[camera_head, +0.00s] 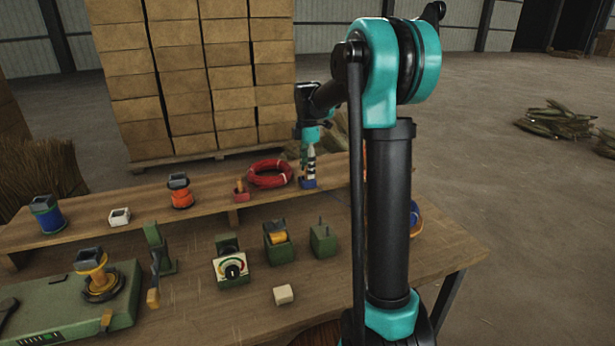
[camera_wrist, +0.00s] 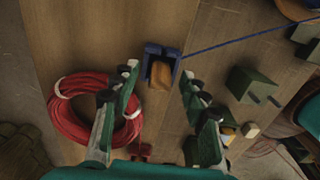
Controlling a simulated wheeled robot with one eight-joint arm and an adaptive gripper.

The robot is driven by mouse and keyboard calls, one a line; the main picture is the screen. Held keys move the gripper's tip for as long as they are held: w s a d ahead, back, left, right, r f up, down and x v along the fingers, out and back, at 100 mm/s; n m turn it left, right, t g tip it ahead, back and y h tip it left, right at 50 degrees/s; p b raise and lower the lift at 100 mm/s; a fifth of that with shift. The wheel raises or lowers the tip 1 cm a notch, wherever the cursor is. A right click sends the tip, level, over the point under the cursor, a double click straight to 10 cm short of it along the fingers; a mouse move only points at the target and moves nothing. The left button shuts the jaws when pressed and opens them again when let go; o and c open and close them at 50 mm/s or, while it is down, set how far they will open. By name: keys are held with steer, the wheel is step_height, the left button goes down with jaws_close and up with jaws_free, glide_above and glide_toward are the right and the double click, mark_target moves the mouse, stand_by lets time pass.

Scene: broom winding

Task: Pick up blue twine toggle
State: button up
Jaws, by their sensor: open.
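The blue twine toggle (camera_wrist: 160,75) is a small wooden peg seated in a blue U-shaped holder (camera_wrist: 174,52) in the wrist view. A blue twine (camera_wrist: 240,37) runs from the holder toward the upper right. In the head view the blue holder (camera_head: 308,184) sits on the raised shelf, right of the red coil, and my gripper largely hides the toggle there. My gripper (camera_wrist: 158,75) is open and empty. Its fingers show left and right of the toggle, apart from it. In the head view my gripper (camera_head: 309,160) is right above the holder.
A red coil (camera_head: 269,174) lies close to the left of my gripper, beside a red holder (camera_head: 240,195) with a wooden peg. Green fixtures (camera_head: 322,239) and a dial box (camera_head: 232,269) stand on the lower bench. Spools (camera_head: 180,190) stand farther left on the shelf (camera_head: 145,213).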

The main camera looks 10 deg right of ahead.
steer(key=shift+f, duration=0.4)
steer(key=c, duration=1)
steer(key=shift+r, duration=0.1)
